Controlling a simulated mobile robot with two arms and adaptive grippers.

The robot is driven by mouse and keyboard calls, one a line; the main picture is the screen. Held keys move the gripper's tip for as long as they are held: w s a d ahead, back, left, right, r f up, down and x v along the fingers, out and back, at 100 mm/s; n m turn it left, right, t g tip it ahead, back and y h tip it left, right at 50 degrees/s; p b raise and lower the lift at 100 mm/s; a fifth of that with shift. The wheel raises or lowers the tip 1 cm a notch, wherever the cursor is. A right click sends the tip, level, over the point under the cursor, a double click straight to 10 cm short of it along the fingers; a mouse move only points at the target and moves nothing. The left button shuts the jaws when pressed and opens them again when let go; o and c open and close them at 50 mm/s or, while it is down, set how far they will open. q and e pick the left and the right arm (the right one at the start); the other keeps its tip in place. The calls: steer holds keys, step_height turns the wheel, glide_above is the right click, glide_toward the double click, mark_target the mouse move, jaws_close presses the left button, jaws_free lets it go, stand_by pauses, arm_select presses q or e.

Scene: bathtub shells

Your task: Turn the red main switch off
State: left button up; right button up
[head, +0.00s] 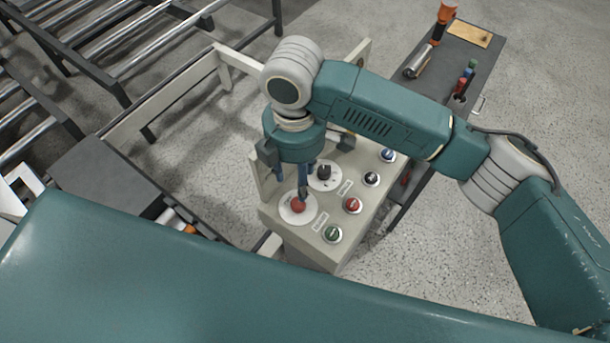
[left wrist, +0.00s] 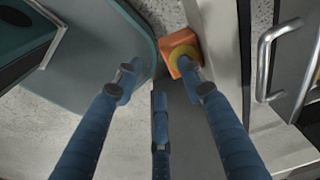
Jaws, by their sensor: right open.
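The red main switch (head: 298,205) sits on a round white plate at the front left corner of the pale control box (head: 285,228) in the head view. My right gripper (head: 303,190) points down right over it, open, with its dark blue fingers around or just above the red knob. I cannot tell whether they touch it, and they partly hide it. My left gripper (left wrist: 160,85) shows only in the left wrist view, with its blue fingers spread and nothing between them.
A dark tool cart (head: 440,75) stands behind. Roller conveyors (head: 120,45) are at left. An orange and yellow thing (left wrist: 181,52) is near my left fingers.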

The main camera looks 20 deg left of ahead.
mark_target(298, 203)
steer(key=f+p, duration=0.1)
steer(key=f, duration=0.3)
steer(key=s+f+p, duration=0.1)
steer(key=f, duration=0.1)
steer(key=shift+f+p, duration=0.3)
steer(key=shift+f, duration=0.1)
steer(key=shift+w+f+p, duration=0.25)
steer(key=shift+f+p, duration=0.05)
steer(key=shift+f, duration=1.55)
steer(key=c, duration=0.3)
arm_select(q)
steer(key=s+r, duration=0.3)
steer(key=shift+r, duration=0.1)
arm_select(e)
steer(key=c, duration=0.9)
